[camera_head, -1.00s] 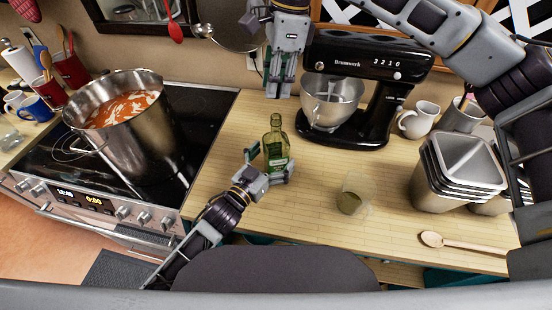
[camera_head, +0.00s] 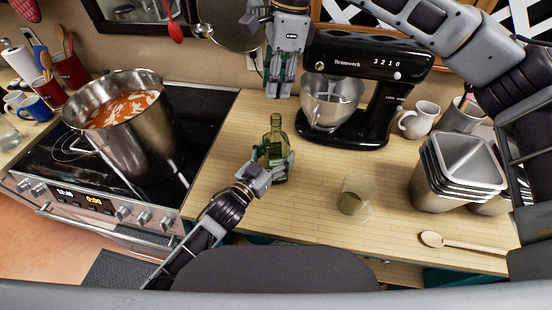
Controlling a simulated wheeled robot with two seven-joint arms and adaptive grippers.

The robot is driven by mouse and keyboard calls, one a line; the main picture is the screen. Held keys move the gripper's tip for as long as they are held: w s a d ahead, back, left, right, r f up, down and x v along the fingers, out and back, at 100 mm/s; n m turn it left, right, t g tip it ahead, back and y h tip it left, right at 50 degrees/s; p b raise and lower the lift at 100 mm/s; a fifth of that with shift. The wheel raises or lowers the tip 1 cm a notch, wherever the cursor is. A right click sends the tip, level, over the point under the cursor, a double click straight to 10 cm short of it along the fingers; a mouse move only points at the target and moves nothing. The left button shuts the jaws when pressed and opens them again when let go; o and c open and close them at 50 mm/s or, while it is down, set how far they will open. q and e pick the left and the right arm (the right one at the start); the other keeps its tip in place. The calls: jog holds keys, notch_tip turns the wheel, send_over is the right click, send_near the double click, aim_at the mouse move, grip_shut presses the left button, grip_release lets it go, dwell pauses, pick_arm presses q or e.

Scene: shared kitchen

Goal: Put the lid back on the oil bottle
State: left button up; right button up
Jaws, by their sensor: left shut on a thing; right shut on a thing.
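The green glass oil bottle (camera_head: 276,127) stands upright on the wooden counter, left of centre, with its neck bare on top. My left gripper (camera_head: 276,163) is shut around the bottle's body from the front left. My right gripper (camera_head: 279,92) points down above and behind the bottle, beside the mixer. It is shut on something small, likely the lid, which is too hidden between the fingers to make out. A gap separates the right gripper's tips from the bottle's mouth in the picture.
A black stand mixer (camera_head: 366,62) with a steel bowl stands right of the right gripper. A glass (camera_head: 354,197) stands right of the bottle. Stacked metal containers (camera_head: 462,165) and a wooden spoon (camera_head: 465,241) lie further right. A large pot (camera_head: 125,130) sits on the stove.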

pick_arm(q)
jog(key=c, duration=0.5)
pick_arm(e)
jog(key=shift+f, duration=2.5)
jog(key=shift+f, duration=0.15)
jog(key=shift+f, duration=0.75)
jog(key=shift+f, duration=0.55)
pick_arm(q)
jog(key=c, duration=0.5)
